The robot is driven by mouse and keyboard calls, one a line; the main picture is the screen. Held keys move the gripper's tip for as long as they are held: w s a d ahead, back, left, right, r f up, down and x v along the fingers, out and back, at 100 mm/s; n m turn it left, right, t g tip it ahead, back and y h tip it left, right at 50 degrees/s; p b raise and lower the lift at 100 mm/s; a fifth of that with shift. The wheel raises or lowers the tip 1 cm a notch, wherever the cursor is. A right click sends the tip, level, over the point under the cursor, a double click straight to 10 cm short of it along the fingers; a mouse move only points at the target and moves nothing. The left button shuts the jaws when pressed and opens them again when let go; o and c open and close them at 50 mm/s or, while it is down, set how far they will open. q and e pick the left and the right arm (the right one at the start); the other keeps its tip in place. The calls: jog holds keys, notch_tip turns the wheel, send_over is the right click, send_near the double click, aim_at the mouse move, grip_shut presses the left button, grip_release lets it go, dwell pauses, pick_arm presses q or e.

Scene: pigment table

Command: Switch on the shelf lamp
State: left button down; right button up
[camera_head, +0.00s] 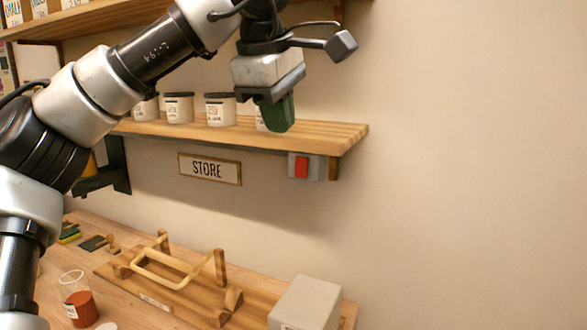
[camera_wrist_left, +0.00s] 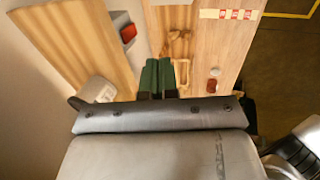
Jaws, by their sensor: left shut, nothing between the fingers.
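The red rocker switch (camera_head: 301,168) sits on a grey plate at the right end of the shelf's underside, against the wall. It also shows in the left wrist view (camera_wrist_left: 128,33), up and left of my fingertips. My left gripper (camera_head: 277,113) has green fingers, pointing down and shut with nothing between them; they show pressed together in the left wrist view (camera_wrist_left: 157,75). In the head view the gripper is in front of the shelf's edge, above and left of the switch, and partly hides a jar. The lamp itself cannot be made out. My right gripper is not in view.
The wooden shelf (camera_head: 340,133) bears several white jars with dark lids (camera_head: 220,108). A STORE sign (camera_head: 209,169) hangs below it. On the table are a wooden rack with a handle (camera_head: 165,268), a grey box (camera_head: 306,303) and a red-filled jar (camera_head: 82,308). The wall at right is bare.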

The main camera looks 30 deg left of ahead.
aim_at(301, 168)
pick_arm(q)
jog(key=shift+a+r, duration=0.35)
jog(key=shift+a, duration=0.1)
jog(key=w+f+p, duration=0.4)
jog(key=w+f, duration=0.3)
jog(key=f, duration=0.3)
jog(key=shift+a, duration=0.2)
jog(key=shift+f, duration=0.1)
